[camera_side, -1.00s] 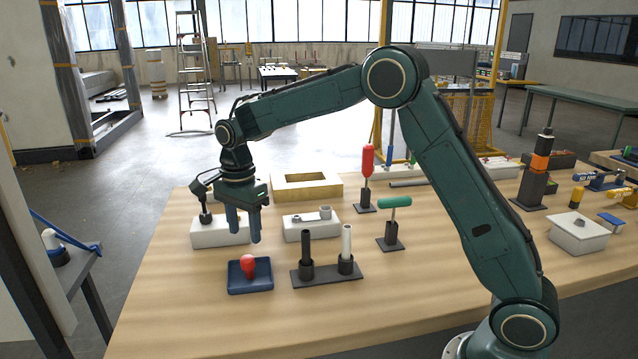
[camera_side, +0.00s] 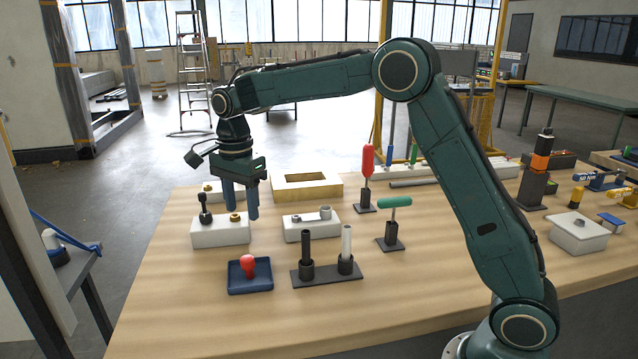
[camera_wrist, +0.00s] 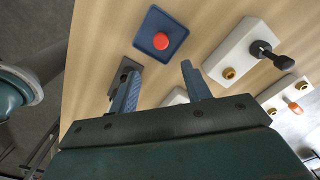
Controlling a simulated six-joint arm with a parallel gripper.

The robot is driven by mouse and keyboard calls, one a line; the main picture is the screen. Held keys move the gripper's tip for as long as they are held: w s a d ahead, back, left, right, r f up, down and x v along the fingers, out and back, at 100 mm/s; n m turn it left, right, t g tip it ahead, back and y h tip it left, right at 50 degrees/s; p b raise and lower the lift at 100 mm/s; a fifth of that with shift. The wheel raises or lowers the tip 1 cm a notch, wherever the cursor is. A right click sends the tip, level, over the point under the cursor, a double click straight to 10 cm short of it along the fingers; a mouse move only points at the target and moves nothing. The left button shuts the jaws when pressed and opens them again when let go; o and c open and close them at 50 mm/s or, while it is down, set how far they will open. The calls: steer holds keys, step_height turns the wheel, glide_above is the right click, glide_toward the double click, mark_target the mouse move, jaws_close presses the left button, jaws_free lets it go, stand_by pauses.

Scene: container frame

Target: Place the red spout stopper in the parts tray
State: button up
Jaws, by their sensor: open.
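The red spout stopper (camera_side: 248,266) stands in the small blue parts tray (camera_side: 262,289) near the front left of the wooden table. In the wrist view the stopper (camera_wrist: 161,41) shows as a red round top inside the blue tray (camera_wrist: 152,20). My gripper (camera_side: 239,216) is open and empty, pointing down. It is raised above the table behind the tray, near a white block, and apart from the stopper. In the wrist view my fingers (camera_wrist: 160,85) are spread with nothing between them.
A white block (camera_side: 207,236) with a black knob and brass fitting stands beside my gripper. A dark stand (camera_side: 327,275) with two upright tubes is right of the tray. A yellow open frame (camera_side: 306,186) and a green-handled tool (camera_side: 395,202) stand further off. The table's front is clear.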

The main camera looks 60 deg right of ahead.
steer(key=s+d+r+n+t, duration=0.1)
steer(key=s+r+n, duration=0.3)
steer(key=s, duration=0.4)
steer(key=s+d+r+n+t, duration=0.1)
steer(key=s+r+n+t, duration=0.1)
steer(key=s+r+n, duration=0.45)
steer(key=s+f+n+t, duration=0.1)
steer(key=s+f+n, duration=0.1)
steer(key=s, duration=0.7)
steer(key=s+f+n+t, duration=0.1)
steer(key=s+f+n, duration=0.2)
steer(key=s, duration=0.7)
steer(key=shift+d+f+n+t, duration=0.25)
steer(key=shift+f+n+t, duration=0.05)
steer(key=shift+n, duration=0.95)
